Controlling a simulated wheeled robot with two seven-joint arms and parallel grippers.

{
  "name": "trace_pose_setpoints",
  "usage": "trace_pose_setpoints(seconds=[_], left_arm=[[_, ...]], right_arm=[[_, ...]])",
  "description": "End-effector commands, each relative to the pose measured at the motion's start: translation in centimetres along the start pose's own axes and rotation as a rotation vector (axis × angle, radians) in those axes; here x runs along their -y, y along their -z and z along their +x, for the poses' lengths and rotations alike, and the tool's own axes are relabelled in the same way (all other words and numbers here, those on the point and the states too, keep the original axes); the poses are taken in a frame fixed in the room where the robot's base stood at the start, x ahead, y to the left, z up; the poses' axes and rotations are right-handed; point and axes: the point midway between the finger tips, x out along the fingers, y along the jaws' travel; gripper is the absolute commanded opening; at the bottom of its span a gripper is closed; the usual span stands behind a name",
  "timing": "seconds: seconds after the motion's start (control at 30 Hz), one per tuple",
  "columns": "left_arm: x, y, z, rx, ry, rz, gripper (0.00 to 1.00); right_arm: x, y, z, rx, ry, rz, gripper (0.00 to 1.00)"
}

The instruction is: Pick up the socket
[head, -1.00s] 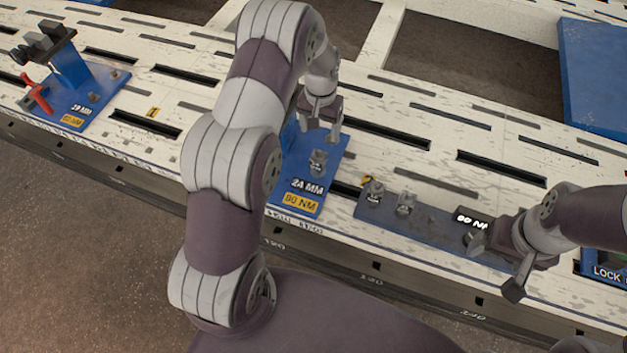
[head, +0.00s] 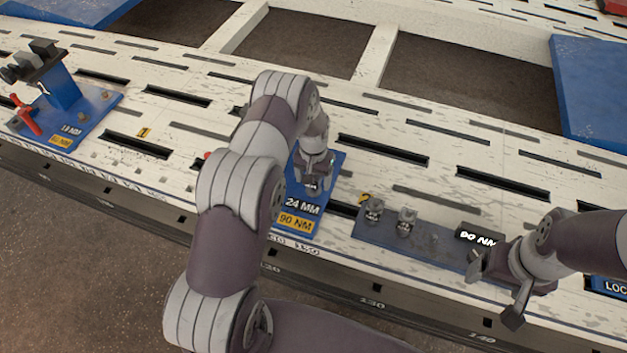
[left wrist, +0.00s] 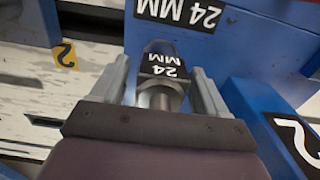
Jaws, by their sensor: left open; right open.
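A metal socket with a black "24 MM" label (left wrist: 160,68) shows in the left wrist view. It stands at the blue plate marked 24 MM and 90 NM (head: 296,222). My left gripper (head: 315,187) is open, low over that plate; in the left wrist view its two fingers (left wrist: 160,92) lie on either side of the socket, with small gaps seen. In the head view the gripper largely hides this socket. My right gripper (head: 494,291) is open and empty at the front right, near the end of a long blue rack.
A blue stand with a red lever (head: 65,88) is at the far left. The slotted white bench (head: 375,125) is mostly bare behind.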

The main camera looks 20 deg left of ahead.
Motion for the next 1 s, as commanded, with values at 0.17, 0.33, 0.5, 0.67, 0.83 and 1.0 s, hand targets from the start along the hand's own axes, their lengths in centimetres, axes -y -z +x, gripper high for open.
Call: trace_pose_setpoints(seconds=[0.17,0.33,0.5,0.67,0.83,1.0], left_arm=[[0.0,0.0,-0.1,0.001,0.0,0.0,0.32],[0.0,0.0,-0.1,0.0,0.0,0.0,0.11],[0.0,0.0,-0.3,-0.001,0.0,0.0,0.11],[0.0,0.1,-1.9,-0.002,0.0,0.0,0.11],[-0.5,0.2,-4.9,-0.002,0.0,0.003,0.11],[-4.5,1.2,-7.2,-0.004,0.0,0.005,0.11]], right_arm=[[0.0,0.0,-0.1,0.0,0.0,0.0,0.79],[0.0,0.0,-0.1,0.0,0.0,0.0,0.79],[0.0,0.0,-0.1,0.0,0.0,0.0,0.79],[0.0,0.1,-0.8,0.0,0.0,0.0,0.79],[0.0,0.2,-1.8,0.0,0.0,0.0,0.79],[0.0,0.3,-2.5,0.0,0.0,0.0,0.79]])
